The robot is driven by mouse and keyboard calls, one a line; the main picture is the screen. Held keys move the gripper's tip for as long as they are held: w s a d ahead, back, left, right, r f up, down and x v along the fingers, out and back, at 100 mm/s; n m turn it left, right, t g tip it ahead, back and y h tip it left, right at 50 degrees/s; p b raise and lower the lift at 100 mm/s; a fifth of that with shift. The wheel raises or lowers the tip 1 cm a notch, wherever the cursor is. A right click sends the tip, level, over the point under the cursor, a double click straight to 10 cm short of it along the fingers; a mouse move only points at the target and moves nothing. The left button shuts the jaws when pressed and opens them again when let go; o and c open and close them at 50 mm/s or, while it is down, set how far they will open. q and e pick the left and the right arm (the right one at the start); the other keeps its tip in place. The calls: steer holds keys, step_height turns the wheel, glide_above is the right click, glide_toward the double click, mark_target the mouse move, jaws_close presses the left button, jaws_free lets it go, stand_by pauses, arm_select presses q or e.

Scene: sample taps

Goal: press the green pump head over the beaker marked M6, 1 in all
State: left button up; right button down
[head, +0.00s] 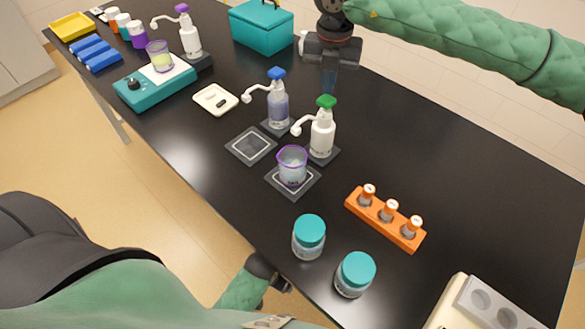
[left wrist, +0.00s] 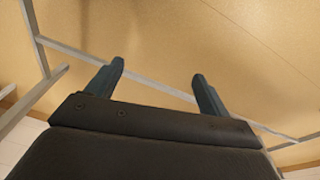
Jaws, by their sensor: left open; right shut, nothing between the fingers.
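The green pump head (head: 326,102) sits on a white bottle (head: 321,138) in the middle of the table. Its spout points left, over a purple-rimmed beaker (head: 292,167) on a dark square pad. The beaker holds some pale liquid; its marking is too small to read. My right gripper (head: 329,82) is shut and empty, above the table behind the green pump head and apart from it. My left gripper is low, beside the table's near edge in the head view (head: 280,284). In the left wrist view (left wrist: 158,85) its two fingers are apart with nothing between them.
A blue-headed pump bottle (head: 278,107) stands just left of the green one, near an empty pad (head: 251,146). An orange vial rack (head: 385,218) and two teal-lidded jars (head: 309,237) (head: 355,274) stand nearer. A purple-headed pump (head: 189,36) is farther back.

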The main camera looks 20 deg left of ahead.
steer(key=shift+r, duration=0.15)
step_height(320, 180, up, 6)
steer(key=shift+f+b, duration=0.15)
steer(key=shift+b, duration=0.2)
stand_by(0.7)
